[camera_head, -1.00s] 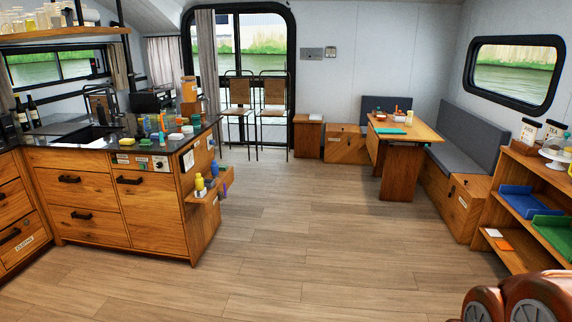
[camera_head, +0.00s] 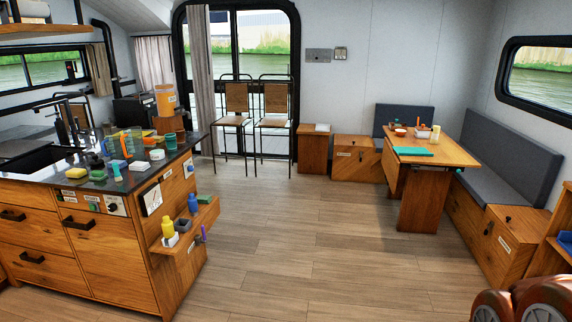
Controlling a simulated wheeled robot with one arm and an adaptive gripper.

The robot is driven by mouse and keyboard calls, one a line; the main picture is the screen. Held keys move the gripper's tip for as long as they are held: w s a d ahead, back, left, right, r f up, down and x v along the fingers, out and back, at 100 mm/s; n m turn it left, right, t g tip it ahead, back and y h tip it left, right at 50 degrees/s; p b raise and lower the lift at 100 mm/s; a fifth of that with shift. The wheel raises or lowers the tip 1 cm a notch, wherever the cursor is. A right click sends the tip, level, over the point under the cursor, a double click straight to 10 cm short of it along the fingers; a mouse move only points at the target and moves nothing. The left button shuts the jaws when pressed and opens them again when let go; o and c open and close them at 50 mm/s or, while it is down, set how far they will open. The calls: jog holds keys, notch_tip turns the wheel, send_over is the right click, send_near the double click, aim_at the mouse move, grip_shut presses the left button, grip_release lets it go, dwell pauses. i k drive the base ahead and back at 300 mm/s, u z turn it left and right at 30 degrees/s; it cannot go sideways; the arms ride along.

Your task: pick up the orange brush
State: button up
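On the dark counter (camera_head: 100,183) at the left stands a cluster of small items. Among them is a slim orange item (camera_head: 124,146), which looks like it could be the orange brush, but it is too small to be sure. It is next to clear and green cups. My gripper is not in view.
A wooden table (camera_head: 452,152) with a teal item (camera_head: 413,152) and small bowls stands at the back right. A small shelf with a yellow bottle (camera_head: 168,228) and a blue bottle (camera_head: 193,203) sticks out from the counter's side. The wooden floor (camera_head: 290,240) between is clear.

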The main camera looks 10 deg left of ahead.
aim_at(149, 142)
jog(key=i, duration=0.65)
jog(key=u, duration=2.45)
jog(key=i, duration=2.25)
jog(key=z, duration=1.5)
